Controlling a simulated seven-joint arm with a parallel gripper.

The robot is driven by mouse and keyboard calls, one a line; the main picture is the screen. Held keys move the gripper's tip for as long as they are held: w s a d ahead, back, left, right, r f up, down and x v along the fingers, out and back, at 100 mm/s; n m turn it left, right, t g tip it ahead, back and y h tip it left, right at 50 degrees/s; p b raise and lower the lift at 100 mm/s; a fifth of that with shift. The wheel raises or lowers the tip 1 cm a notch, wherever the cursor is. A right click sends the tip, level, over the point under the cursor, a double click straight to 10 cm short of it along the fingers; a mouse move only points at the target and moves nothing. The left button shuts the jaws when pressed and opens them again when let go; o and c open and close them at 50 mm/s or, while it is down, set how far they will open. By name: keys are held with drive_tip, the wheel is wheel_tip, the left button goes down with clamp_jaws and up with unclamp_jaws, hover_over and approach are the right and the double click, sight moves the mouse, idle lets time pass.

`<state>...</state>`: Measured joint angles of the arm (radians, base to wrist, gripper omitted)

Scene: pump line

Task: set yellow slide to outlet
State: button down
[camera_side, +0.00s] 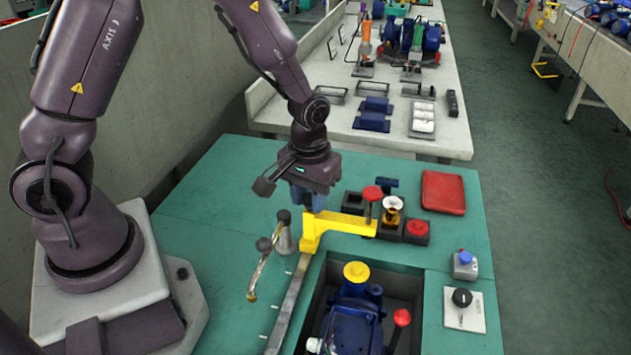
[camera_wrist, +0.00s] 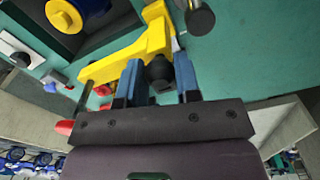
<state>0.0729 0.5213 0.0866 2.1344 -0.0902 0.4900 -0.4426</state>
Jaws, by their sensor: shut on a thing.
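The yellow slide (camera_side: 340,222) sits at the far end of a narrow grey rail (camera_side: 285,315), with its arm reaching right. It also shows in the wrist view (camera_wrist: 125,60). A black knob (camera_wrist: 160,72) on the slide stands between the two blue fingers of my gripper (camera_wrist: 160,85). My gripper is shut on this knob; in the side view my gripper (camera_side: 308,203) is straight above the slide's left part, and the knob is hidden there. Small pale marks lie along the rail's left side; I cannot read any label for the outlet.
A blue pump with a yellow cap (camera_side: 356,272) sits in a recess right of the rail. A bent metal pipe (camera_side: 262,272) stands to the left. Black blocks, one with a red top (camera_side: 417,229), stand near the arm's tip. A red tray (camera_side: 443,192) and dial plate (camera_side: 464,309) are right.

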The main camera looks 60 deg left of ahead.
drive_tip(key=s+d, duration=0.5)
drive_tip(key=c, duration=0.8)
unclamp_jaws()
wheel_tip(320, 180, up, 13)
